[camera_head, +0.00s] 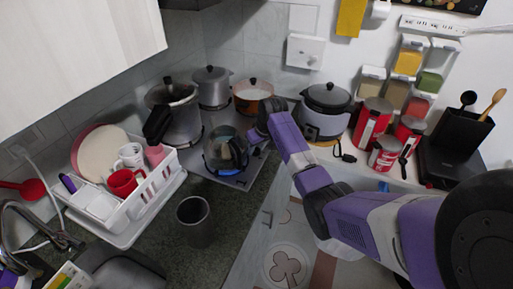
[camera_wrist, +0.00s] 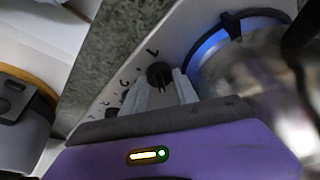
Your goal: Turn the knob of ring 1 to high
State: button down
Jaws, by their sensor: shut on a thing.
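A black stove knob (camera_wrist: 160,75) stands on the pale control strip of the cooktop, with faint letter marks beside it. My gripper (camera_wrist: 165,90) has its two grey fingers closed around this knob in the wrist view. Which ring the knob serves is not readable. In the head view, my gripper (camera_head: 259,134) is at the right edge of the cooktop (camera_head: 236,180), and my wrist hides the knob there. A blue-lit ring (camera_wrist: 210,43) glows under a shiny pot in the wrist view. In the head view the glow is under a glass kettle (camera_head: 226,152).
Other dark knobs (camera_wrist: 111,112) sit along the strip beside my fingers. Several pots, including an orange one (camera_head: 253,98), stand at the back. A rice cooker (camera_head: 325,110) and red tins (camera_head: 371,121) are to the right. A dish rack (camera_head: 150,195) and grey cup (camera_head: 196,225) are left.

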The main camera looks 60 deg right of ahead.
jog(key=shift+r, duration=0.1)
dwell(0.3)
jog(key=c, duration=1)
grip_release()
jog(key=shift+o, duration=0.2)
